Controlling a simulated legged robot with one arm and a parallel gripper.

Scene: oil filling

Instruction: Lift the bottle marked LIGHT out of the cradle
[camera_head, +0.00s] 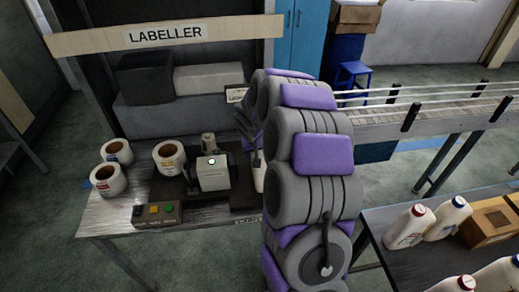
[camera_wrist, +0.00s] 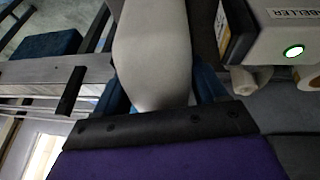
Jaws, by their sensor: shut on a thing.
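A white bottle (camera_wrist: 152,55) fills the middle of the wrist view, between the two blue fingers of my gripper (camera_wrist: 160,92). My gripper is shut on it. In the head view my arm covers most of the bottle; only a pale sliver (camera_head: 258,178) shows beside the white labeller head. No marking on the bottle is readable. The cradle is mostly hidden behind my arm; a dark base (camera_head: 243,197) shows below the bottle. I cannot tell whether the bottle still rests on it.
The labeller head (camera_head: 214,174) stands close left of the bottle, with label rolls (camera_head: 169,157) and a button box (camera_head: 157,212) further left. A small sign (camera_head: 235,96) is behind. A conveyor (camera_head: 440,113) runs right. Several bottles (camera_head: 408,227) and a crate (camera_head: 492,222) stand lower right.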

